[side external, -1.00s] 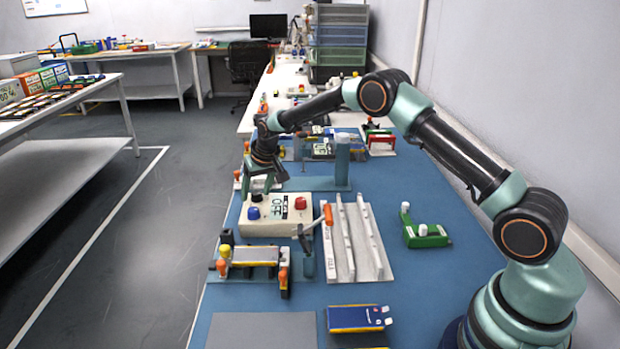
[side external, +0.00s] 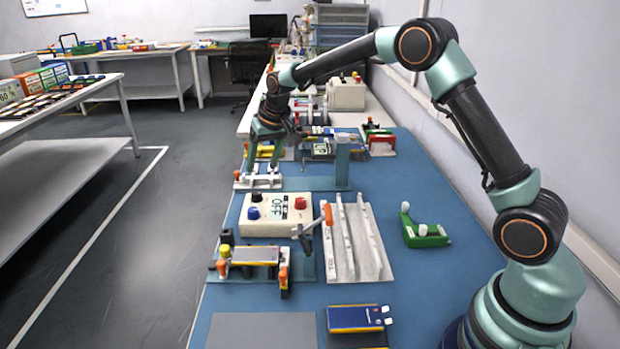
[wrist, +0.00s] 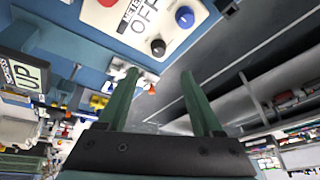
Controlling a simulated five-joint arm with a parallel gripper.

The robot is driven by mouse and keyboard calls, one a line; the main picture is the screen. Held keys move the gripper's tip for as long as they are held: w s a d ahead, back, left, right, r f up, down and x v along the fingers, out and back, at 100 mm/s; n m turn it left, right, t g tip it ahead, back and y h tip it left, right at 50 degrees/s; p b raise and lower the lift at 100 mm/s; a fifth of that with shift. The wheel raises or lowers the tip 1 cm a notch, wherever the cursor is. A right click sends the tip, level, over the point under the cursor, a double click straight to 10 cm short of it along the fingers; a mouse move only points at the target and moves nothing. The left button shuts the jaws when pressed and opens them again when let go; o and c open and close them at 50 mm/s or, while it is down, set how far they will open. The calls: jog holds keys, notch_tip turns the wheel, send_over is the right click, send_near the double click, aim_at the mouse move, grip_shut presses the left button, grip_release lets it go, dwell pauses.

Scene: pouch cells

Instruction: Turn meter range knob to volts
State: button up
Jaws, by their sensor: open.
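The meter (side external: 277,228) is a cream box on the blue bench mat, with a display (side external: 278,207) reading OFF. On top it has a black knob (side external: 256,196), a blue knob or terminal (side external: 253,213) and a red one (side external: 300,203). In the wrist view the black knob (wrist: 158,47) and blue one (wrist: 184,17) show near the top. My gripper (side external: 264,173) is open and empty, pointing down just beyond the meter's far edge. Its two fingers (wrist: 160,74) are spread apart in the wrist view. They are clear of the black knob.
A white fixture (side external: 258,181) lies at the fingertips; contact is unclear. A grey-green post (side external: 342,163) stands to the right. A rail tray (side external: 345,265) is right of the meter, and a clamp fixture (side external: 254,254) is in front. Open mat lies near the green block (side external: 425,235).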

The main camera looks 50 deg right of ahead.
aim_at(257, 192)
jog(key=shift+s+r, duration=0.2)
jog(key=shift+r, duration=0.25)
jog(key=w+f+n, duration=0.1)
jog(key=f, duration=0.2)
jog(key=w+f+n, duration=0.2)
jog(key=f, duration=0.2)
jog(key=w+f+n, duration=0.1)
jog(key=f, duration=0.3)
jog(key=shift+w+d+f, duration=0.1)
jog(key=shift+w+d, duration=0.15)
jog(key=shift+w, duration=0.05)
grip_shut()
